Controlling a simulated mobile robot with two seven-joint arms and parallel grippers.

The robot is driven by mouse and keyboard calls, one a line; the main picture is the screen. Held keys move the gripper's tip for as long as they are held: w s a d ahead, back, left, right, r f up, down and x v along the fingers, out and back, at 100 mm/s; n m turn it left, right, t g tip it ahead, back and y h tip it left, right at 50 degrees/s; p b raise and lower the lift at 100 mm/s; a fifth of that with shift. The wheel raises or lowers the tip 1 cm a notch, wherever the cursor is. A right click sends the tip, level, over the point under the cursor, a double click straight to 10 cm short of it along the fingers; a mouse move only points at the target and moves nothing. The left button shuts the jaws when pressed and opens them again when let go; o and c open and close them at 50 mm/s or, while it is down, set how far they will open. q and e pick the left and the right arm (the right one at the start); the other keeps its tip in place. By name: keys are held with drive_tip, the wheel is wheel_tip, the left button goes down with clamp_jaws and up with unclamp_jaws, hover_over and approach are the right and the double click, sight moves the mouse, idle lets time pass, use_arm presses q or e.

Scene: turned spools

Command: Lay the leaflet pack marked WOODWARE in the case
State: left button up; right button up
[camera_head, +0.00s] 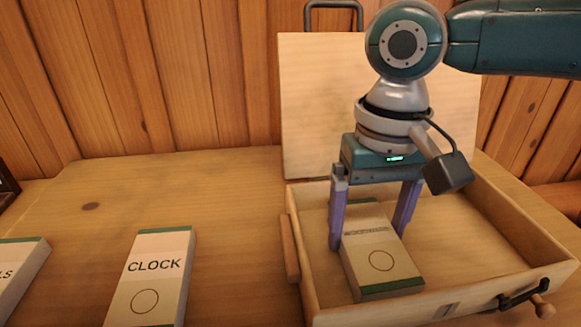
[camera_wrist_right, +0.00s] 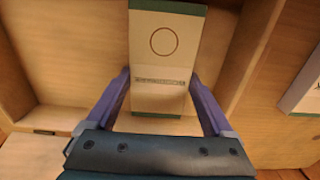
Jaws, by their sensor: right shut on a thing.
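The open wooden case (camera_head: 440,310) stands at the right of the table in the head view. A cream pack (camera_head: 381,261) with green ends and a circle is inside its walls, lying flat, printed side up. Its printed word is foreshortened and too blurred to read. My right gripper (camera_head: 368,240) points down into the case, its purple fingers shut on the pack's two long sides. The right wrist view shows the pack (camera_wrist_right: 165,55) between the fingers. I cannot tell whether it touches the case floor. My left gripper is out of view.
The case lid (camera_head: 322,110) stands open at the back. A CLOCK pack (camera_head: 152,275) lies on the table left of the case, and another pack (camera_head: 18,268) is cut off at the left edge. Bare table (camera_head: 225,220) separates CLOCK from the case.

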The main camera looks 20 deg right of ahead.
sight(367, 231)
drive_tip(key=o, duration=1.2)
drive_tip(key=shift+o, duration=0.2)
drive_tip(key=shift+r, duration=0.1)
wheel_tip(367, 231, up, 12)
drive_tip(key=p, duration=0.2)
drive_tip(key=shift+p, duration=0.4)
